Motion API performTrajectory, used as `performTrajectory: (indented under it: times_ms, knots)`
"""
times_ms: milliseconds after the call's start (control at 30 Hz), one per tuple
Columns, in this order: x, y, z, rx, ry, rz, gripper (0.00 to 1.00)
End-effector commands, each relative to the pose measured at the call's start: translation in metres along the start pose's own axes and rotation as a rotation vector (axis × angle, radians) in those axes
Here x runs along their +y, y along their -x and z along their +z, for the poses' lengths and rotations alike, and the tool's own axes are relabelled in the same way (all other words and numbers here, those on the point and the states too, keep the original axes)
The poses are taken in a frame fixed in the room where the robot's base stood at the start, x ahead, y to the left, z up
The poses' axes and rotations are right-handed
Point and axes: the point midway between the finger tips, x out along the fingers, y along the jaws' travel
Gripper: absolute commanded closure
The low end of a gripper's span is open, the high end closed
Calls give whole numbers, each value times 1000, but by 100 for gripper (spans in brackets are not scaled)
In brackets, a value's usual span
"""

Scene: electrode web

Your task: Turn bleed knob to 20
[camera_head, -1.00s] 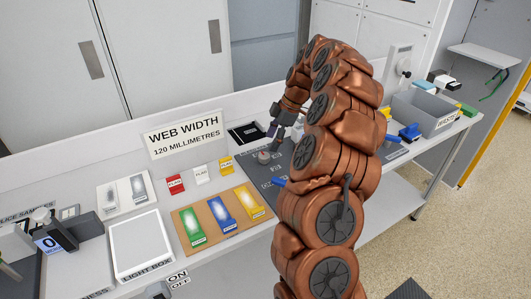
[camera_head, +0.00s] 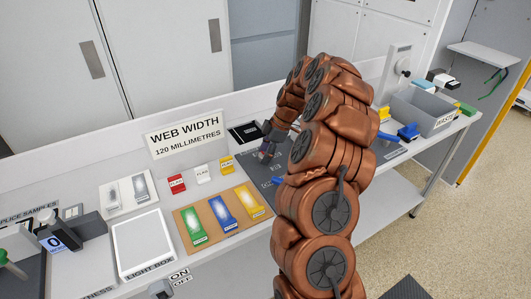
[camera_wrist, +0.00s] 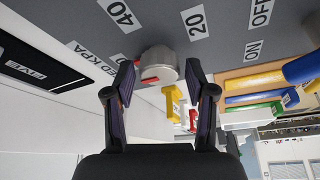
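The bleed knob (camera_wrist: 159,66) is a round silver knob with a red mark on its face, on a grey panel (camera_wrist: 230,45). In the wrist view, the label 20 (camera_wrist: 195,22) and the label 40 (camera_wrist: 120,12) lie beyond it, and a partly hidden KPA label (camera_wrist: 95,59) lies to its left. My gripper (camera_wrist: 160,76) is open, with one finger on each side of the knob's near end; a gap shows at both sides. In the head view my gripper (camera_head: 267,147) is over the panel and hides most of the knob.
Red, white and yellow flag blocks (camera_head: 201,174) stand left of the panel. A brown board (camera_head: 183,218) with green, blue and yellow pieces lies in front of them. A black tablet-like item (camera_head: 244,133) lies behind. A grey waste bin (camera_head: 436,122) stands at right.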

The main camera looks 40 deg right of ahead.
Motion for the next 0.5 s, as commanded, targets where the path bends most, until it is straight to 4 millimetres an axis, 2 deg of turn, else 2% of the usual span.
performTrajectory:
  times_ms: [67, 400, 500]
  knots:
    - [0, 0, 0, 0, 0, 0, 56]
    - [0, 0, 0, 0, 0, 0, 92]
    - [0, 0, 0, 0, -1, 0, 94]
